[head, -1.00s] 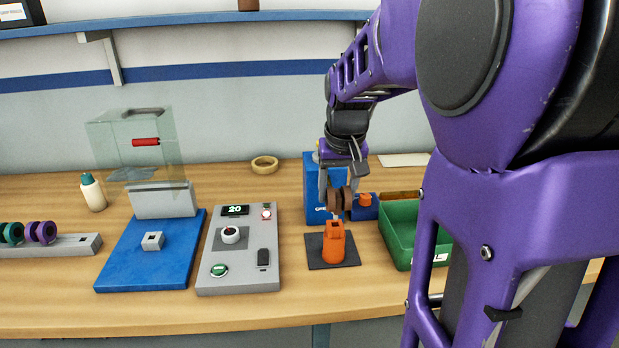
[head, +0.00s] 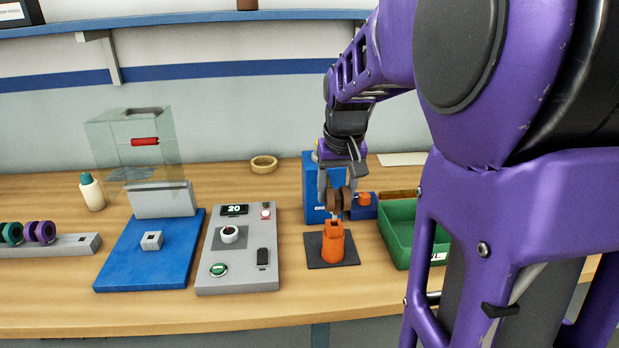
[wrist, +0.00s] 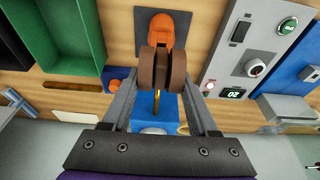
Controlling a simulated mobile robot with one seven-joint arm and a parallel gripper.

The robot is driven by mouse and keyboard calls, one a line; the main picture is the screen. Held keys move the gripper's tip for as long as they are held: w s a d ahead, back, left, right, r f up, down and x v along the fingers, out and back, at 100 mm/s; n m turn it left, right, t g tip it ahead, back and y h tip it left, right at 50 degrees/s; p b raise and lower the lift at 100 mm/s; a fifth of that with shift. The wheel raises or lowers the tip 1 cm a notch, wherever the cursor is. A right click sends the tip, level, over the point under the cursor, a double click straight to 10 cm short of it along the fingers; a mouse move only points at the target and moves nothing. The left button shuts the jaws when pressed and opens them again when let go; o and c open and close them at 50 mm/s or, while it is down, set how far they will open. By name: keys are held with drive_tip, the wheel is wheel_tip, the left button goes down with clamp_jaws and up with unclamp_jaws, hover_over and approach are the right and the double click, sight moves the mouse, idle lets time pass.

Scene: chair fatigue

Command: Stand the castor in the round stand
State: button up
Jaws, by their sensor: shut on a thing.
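The castor (head: 338,200) has brown twin wheels and is held between the fingers of my gripper (head: 335,186). In the wrist view, its wheels (wrist: 162,69) sit between the fingertips (wrist: 160,82). The orange stand (head: 333,244) is upright on a dark square plate (head: 313,258), with an opening in its top. The castor is just above the stand's top in the head view; I cannot tell whether they touch. In the wrist view, the castor's wheels partly cover the stand (wrist: 167,30). A thin gold piece (wrist: 157,110) shows between the fingers, perhaps the castor's stem.
A green bin (head: 398,238) is close on the right. A blue box (head: 313,190) and a small blue block with an orange top (head: 364,208) stand behind. The grey control panel (head: 238,272) and blue base (head: 150,270) are to the left.

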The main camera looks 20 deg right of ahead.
sight(336, 203)
drive_tip(key=shift+f+b, duration=1.1)
drive_tip(key=shift+f, duration=0.5)
drive_tip(key=o, duration=1.3)
drive_tip(key=shift+o, duration=0.2)
